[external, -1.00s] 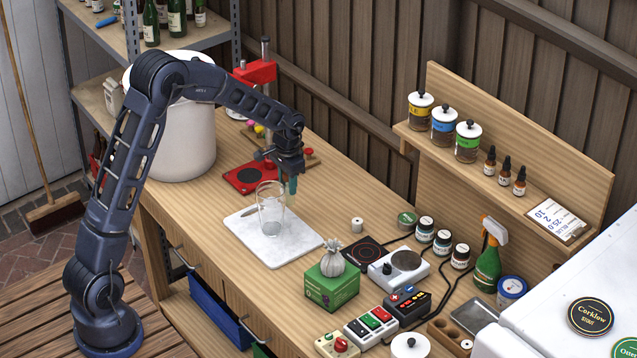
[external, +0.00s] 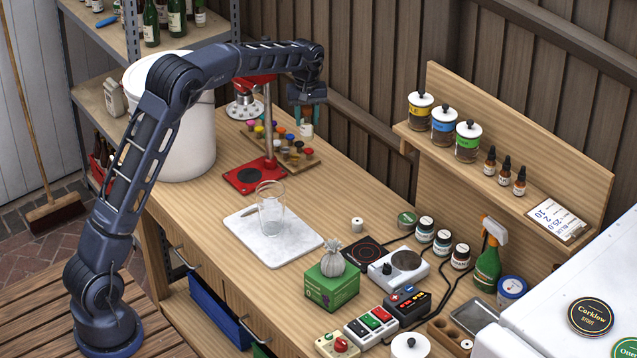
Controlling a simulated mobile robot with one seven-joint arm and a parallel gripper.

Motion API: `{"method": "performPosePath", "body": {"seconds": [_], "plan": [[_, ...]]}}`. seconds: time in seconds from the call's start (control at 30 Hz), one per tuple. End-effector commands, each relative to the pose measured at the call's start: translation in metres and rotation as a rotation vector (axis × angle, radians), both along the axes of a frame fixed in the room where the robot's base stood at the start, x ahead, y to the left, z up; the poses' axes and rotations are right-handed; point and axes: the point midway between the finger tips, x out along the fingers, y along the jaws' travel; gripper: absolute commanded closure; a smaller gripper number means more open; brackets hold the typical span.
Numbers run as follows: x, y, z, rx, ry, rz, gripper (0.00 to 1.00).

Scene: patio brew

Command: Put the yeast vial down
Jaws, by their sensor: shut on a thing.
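My gripper (external: 306,120) is shut on a small pale vial (external: 306,130), which I take to be the yeast vial. The vial hangs roughly upright between the teal fingertips. In the picture it shows just above the right part of a wooden board (external: 311,162) that bears several small colored caps or stoppers. The vial seems to be in the air, but its exact height over the board or bench is hard to tell.
The red bench capper (external: 268,160) stands left of the board, beside a big white bucket (external: 190,140). A clear glass (external: 271,215) stands on a white slab (external: 292,249). The bench between board and scale (external: 405,262) is mostly clear.

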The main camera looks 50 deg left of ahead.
Motion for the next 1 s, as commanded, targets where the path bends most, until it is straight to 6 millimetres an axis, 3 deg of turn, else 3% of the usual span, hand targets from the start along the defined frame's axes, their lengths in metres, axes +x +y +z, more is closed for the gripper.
{"method": "performPosePath", "body": {"seconds": [0.1,0.23,0.8,1.0], "plan": [[0.002,0.005,0.005,-0.001,0.000,0.053,0.87],[0.002,0.006,-0.007,-0.002,0.001,0.071,0.87],[0.002,0.006,-0.127,-0.002,0.001,0.068,0.87],[0.002,0.006,-0.147,-0.001,0.000,0.068,0.87]]}}
